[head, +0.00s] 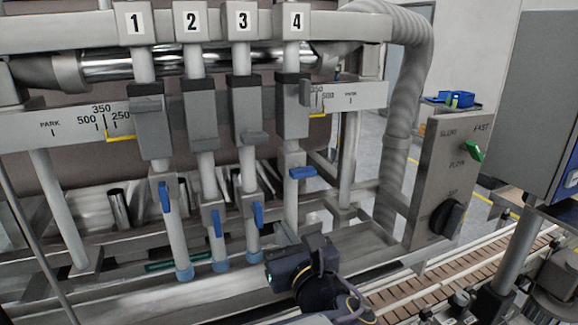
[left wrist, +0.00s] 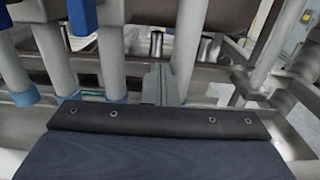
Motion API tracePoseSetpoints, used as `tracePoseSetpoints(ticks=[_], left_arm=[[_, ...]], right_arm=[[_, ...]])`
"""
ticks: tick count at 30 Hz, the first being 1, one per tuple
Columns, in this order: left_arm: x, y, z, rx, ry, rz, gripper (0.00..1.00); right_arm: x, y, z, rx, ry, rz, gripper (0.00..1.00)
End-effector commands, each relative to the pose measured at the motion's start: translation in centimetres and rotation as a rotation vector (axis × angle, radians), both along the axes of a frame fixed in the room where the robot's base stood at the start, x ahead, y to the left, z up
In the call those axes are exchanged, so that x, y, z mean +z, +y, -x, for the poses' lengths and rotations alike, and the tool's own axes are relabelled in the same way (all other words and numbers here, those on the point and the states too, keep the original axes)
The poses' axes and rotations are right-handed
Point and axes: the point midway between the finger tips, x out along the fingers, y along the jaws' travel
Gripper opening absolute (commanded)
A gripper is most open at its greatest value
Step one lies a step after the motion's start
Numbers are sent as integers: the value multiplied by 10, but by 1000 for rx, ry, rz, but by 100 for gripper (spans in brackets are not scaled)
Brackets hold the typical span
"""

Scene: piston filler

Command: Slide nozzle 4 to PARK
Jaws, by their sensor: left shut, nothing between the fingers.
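Nozzle 4 (head: 292,112) hangs at the right of the row under its "4" label (head: 297,20). Its grey carriage stands left of the right scale plate's PARK mark (head: 351,98), close by the 350 and 500 marks. Its blue lever (head: 302,173) lies horizontal. My left gripper (head: 300,250) is low, in front of nozzle 4's lower tube, and hides the tube's end. It is shut and empty; its closed fingers (left wrist: 158,86) point up the left wrist view between pale tubes. I cannot tell whether it touches the tube. My right gripper is out of view.
Nozzle 1 (head: 151,120), nozzle 2 (head: 199,115) and nozzle 3 (head: 243,110) hang to the left, blue levers upright. A corrugated hose (head: 404,110) and a control panel (head: 445,180) stand right. A slatted conveyor (head: 440,278) runs at lower right. Clear space lies between nozzle 4 and the rightmost post.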

Motion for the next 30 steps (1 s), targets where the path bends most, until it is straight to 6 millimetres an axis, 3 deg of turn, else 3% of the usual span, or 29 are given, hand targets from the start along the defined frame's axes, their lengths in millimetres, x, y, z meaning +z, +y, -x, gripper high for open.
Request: tracePoseSetpoints(ticks=[30], left_arm=[[1, -25, -8, -1, 0, 0, 0]], right_arm=[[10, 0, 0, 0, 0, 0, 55]])
